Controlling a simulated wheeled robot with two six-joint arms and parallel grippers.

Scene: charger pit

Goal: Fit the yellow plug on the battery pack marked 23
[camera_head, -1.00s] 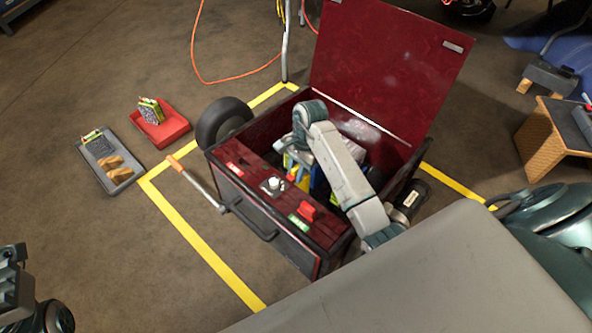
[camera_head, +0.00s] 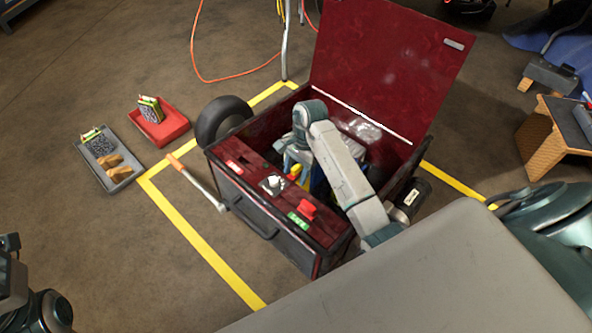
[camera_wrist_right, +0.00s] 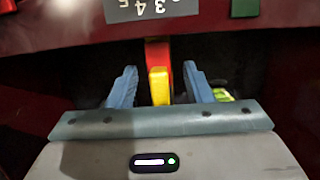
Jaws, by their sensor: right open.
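A yellow block-shaped part (camera_wrist_right: 160,86), which looks like the yellow plug, stands between the two blue fingers of my right gripper (camera_wrist_right: 161,76) in the right wrist view. The fingers are open, with a gap on each side of it. A red part (camera_wrist_right: 157,50) shows directly behind it. In the head view my right gripper (camera_head: 297,160) is down inside the red chest (camera_head: 270,235), near a yellow part (camera_head: 297,170); its fingertips are hidden. No mark 23 is readable on any pack. My left gripper (camera_head: 12,275) is at the lower left edge, partly cut off.
The chest's lid (camera_head: 390,70) stands open behind my right arm. Its front panel carries a knob (camera_head: 273,184) and a red switch (camera_head: 307,209). A grey tray (camera_head: 133,178) and a red tray (camera_head: 182,125) with green-edged packs lie on the floor at left. Floor in front is clear.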

